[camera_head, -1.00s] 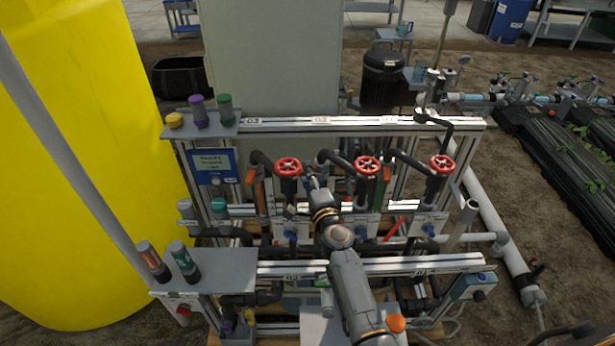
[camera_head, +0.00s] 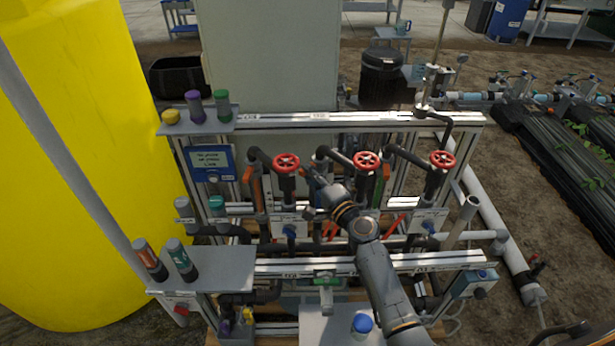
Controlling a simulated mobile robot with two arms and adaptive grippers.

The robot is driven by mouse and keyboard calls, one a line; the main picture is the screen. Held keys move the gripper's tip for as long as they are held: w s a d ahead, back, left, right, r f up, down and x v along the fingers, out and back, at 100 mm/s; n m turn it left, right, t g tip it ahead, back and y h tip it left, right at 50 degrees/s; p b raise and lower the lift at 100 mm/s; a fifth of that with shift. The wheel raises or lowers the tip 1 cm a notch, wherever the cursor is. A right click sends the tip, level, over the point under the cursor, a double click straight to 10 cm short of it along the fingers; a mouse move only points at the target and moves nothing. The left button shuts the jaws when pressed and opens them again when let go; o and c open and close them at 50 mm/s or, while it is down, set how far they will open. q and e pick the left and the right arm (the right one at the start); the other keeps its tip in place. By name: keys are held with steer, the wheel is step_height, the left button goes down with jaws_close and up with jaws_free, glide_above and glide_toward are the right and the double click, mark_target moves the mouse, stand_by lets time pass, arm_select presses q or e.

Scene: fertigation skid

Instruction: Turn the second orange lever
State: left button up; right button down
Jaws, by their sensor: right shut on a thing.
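The skid carries a row of dark vertical pipes with three red handwheels: left (camera_head: 286,162), middle (camera_head: 367,161) and right (camera_head: 442,160). An orange lever (camera_head: 257,192) stands upright left of the left wheel. My right gripper (camera_head: 312,178) is between the left and middle wheels, its arm reaching in from the bottom right. It is shut at the place of the second orange lever, which it and the wrist mostly hide. Orange-red parts (camera_head: 330,230) show just below the wrist. Another orange-red lever (camera_head: 395,224) slants to the right of my arm. My left gripper is not in view.
A yellow tank (camera_head: 85,150) fills the left side. Coloured bottles stand on an upper shelf (camera_head: 222,128) and a lower shelf (camera_head: 225,262). A metal rail (camera_head: 450,261) crosses in front. A blue-capped item (camera_head: 362,324) is at the bottom.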

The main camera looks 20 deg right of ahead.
steer(key=shift+y, duration=0.3)
steer(key=c, duration=1.3)
jaws_free()
steer(key=v, duration=1.2)
steer(key=shift+s+d+r, duration=0.1)
steer(key=shift+c, duration=0.5)
